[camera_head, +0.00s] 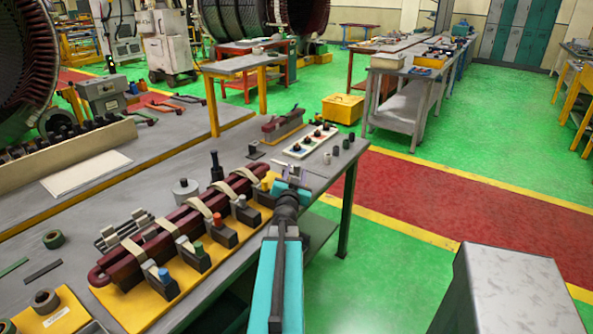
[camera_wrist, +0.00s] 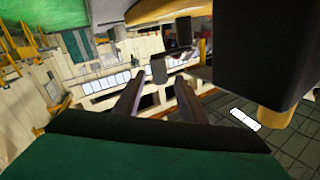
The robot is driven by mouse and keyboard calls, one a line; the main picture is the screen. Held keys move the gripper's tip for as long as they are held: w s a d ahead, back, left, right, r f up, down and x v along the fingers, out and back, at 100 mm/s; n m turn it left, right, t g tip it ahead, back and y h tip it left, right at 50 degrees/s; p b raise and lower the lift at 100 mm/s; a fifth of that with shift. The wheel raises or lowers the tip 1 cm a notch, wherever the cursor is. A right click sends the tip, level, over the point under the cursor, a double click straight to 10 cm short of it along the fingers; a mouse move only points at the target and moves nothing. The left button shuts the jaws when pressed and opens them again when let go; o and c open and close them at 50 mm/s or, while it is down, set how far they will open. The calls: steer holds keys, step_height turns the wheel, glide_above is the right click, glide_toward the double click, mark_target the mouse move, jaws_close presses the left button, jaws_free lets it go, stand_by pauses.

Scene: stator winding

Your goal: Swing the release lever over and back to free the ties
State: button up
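A long dark-red coil bar (camera_head: 150,254) lies on a yellow base plate (camera_head: 130,312) on the bench, wrapped by several pale ties (camera_head: 186,247). A row of dark clamp blocks with coloured knobs, one red (camera_head: 217,219), stands along its near side. A black upright handle (camera_head: 216,166) stands behind the bar; I cannot tell whether it is the release lever. My gripper (camera_head: 293,170) is over the bar's right end, by the bench edge. In the wrist view its two fingers (camera_wrist: 158,92) are apart with nothing between them; a small grey block shows beyond the tips.
A white strip with several small parts (camera_head: 310,141) and small dark cylinders lie behind my gripper. A large black block (camera_wrist: 262,45) with a yellow end fills the wrist view's upper right, close by. A grey lidded cylinder (camera_head: 185,190) stands behind the bar.

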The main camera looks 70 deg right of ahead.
mark_target(296, 169)
steer(key=shift+x, duration=1.9)
steer(key=shift+c, duration=0.3)
jaws_close()
